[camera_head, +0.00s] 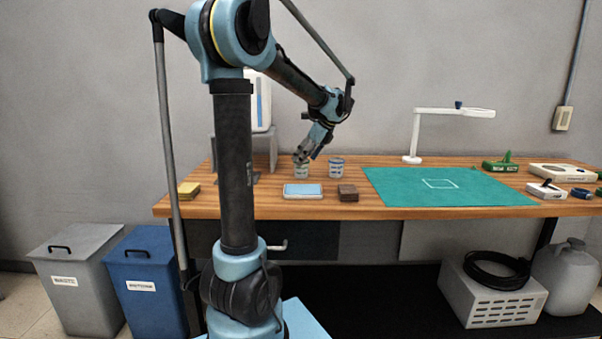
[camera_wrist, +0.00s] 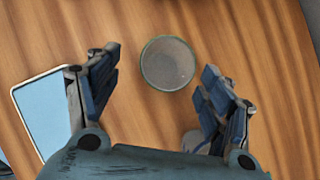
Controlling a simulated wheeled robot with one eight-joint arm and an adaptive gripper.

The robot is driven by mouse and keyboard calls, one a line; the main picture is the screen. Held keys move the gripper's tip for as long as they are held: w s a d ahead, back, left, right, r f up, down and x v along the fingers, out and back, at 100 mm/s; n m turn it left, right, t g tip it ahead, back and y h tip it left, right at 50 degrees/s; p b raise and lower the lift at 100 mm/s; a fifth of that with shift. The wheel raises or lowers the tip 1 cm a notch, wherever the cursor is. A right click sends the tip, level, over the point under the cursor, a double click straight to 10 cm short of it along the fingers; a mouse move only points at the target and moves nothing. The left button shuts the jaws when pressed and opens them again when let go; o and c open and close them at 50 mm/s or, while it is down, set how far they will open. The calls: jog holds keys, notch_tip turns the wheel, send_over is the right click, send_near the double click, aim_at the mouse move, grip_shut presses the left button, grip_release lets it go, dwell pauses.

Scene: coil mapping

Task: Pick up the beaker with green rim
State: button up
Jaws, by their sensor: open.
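The beaker with green rim (camera_wrist: 167,63) shows from above in the wrist view as a round clear cup with a thin green edge, upright on the wooden table. In the head view a beaker (camera_head: 301,172) stands under my gripper (camera_head: 302,157) and is partly covered by it; its rim colour is hard to make out there. In the wrist view my gripper (camera_wrist: 161,70) is open and empty. The beaker appears between and slightly beyond the fingertips, with visible gaps on both sides. A second beaker (camera_head: 336,168) with bluish markings stands just to the right.
A flat device with a light blue top (camera_head: 303,190) lies in front of the beakers, also at left in the wrist view (camera_wrist: 46,110). A brown block (camera_head: 348,193) is beside it. A green mat (camera_head: 400,188) lies to the right, and a grey stand (camera_head: 262,150) is behind left.

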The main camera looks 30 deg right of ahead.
aim_at(303, 165)
jog(key=f, duration=0.1)
jog(key=w+f, duration=0.1)
jog(key=f, duration=0.1)
jog(key=w+f, duration=0.1)
jog(key=shift+w+f, duration=0.1)
jog(key=shift+f, duration=0.15)
jog(key=shift+w+a+f, duration=0.2)
jog(key=shift+f, duration=0.2)
jog(key=c, duration=1.1)
